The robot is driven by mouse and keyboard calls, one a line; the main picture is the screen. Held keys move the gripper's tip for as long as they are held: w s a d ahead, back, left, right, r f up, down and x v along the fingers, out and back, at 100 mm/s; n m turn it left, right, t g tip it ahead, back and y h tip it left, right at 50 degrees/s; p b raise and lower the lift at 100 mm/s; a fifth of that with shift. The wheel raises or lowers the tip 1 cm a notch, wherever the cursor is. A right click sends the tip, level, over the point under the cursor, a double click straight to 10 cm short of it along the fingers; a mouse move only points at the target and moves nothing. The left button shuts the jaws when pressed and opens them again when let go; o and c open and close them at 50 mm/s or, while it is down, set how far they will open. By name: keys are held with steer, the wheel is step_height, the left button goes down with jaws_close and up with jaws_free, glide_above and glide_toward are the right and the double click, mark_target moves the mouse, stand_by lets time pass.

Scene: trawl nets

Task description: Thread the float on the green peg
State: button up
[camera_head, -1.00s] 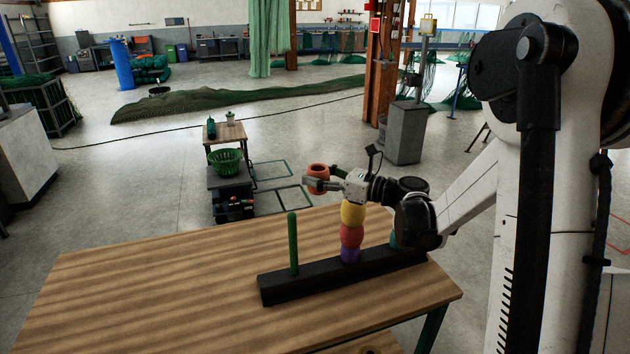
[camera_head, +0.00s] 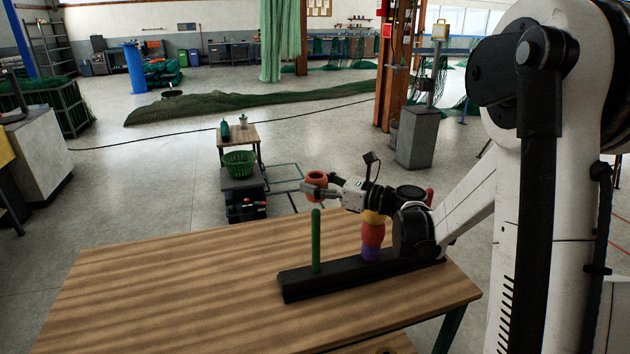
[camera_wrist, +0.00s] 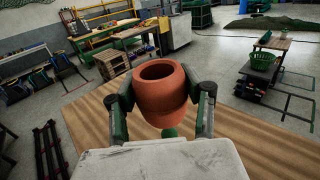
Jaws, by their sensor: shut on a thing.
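The orange float (camera_head: 317,179), a short ring with an open hole, is held between the two fingers of my gripper (camera_head: 318,190). In the wrist view the float (camera_wrist: 160,98) sits between both fingers with its opening facing up. The green peg (camera_head: 316,240) stands upright and bare at the left end of the black base (camera_head: 300,285). In the head view the float appears just above the peg's tip, with a small gap; depth alignment is unclear. In the wrist view a green bit (camera_wrist: 170,132), likely the peg, shows just below the float.
A stack of yellow, red and purple floats (camera_head: 372,236) stands on the base right of the green peg, partly behind my arm. The wooden table (camera_head: 180,290) is clear to the left. A green basket (camera_head: 239,163) stands beyond the table.

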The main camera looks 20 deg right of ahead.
mark_target(319, 211)
steer(key=shift+f+b, duration=3.1)
steer(key=shift+f, duration=1)
steer(key=o, duration=1.3)
steer(key=v, duration=1.2)
